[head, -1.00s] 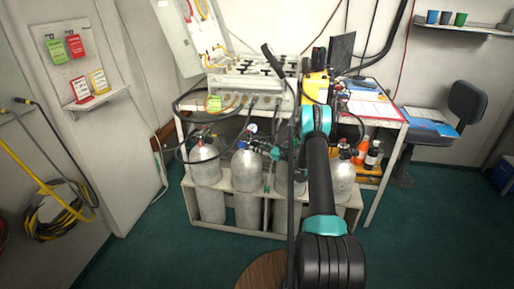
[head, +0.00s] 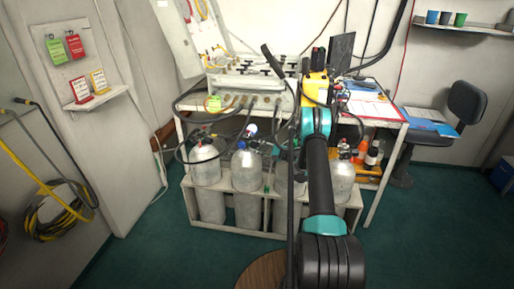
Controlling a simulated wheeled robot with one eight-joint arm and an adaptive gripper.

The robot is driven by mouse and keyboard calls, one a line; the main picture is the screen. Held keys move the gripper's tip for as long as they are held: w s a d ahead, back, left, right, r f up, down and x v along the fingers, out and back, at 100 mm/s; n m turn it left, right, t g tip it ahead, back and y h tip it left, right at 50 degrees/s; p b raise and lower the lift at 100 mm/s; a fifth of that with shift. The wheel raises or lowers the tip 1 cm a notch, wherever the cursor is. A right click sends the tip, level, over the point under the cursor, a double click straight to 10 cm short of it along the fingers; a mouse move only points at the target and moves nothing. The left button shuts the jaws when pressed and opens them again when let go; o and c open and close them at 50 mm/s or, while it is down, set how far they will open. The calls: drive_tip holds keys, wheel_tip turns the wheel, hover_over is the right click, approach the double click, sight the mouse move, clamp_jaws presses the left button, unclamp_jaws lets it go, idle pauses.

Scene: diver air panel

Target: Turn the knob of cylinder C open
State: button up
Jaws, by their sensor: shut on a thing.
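Several silver cylinders stand in a row in a rack under the bench. Cylinder C (head: 299,186), which I take to be third from the left, is partly covered by my arm. My gripper (head: 281,152) is small and dark at the top of that cylinder, among hoses. It is shut at the knob of cylinder C; the knob itself is hidden, and its turn angle cannot be read.
The pale rack (head: 225,229) holds the cylinders low down. The bench above carries a grey panel (head: 245,84) with hoses hanging in front of the cylinders. A chair (head: 467,105) stands at the right.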

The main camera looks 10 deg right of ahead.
drive_tip(key=n, duration=0.5)
drive_tip(key=shift+n, duration=0.4)
drive_tip(key=n, duration=0.4)
drive_tip(key=shift+n+g, duration=0.3)
drive_tip(key=shift+n, duration=0.1)
drive_tip(key=o, duration=1.2)
drive_tip(key=shift+c, duration=0.2)
drive_tip(key=v, duration=0.7)
drive_tip(key=shift+d, duration=0.3)
drive_tip(key=shift+s+f, duration=0.1)
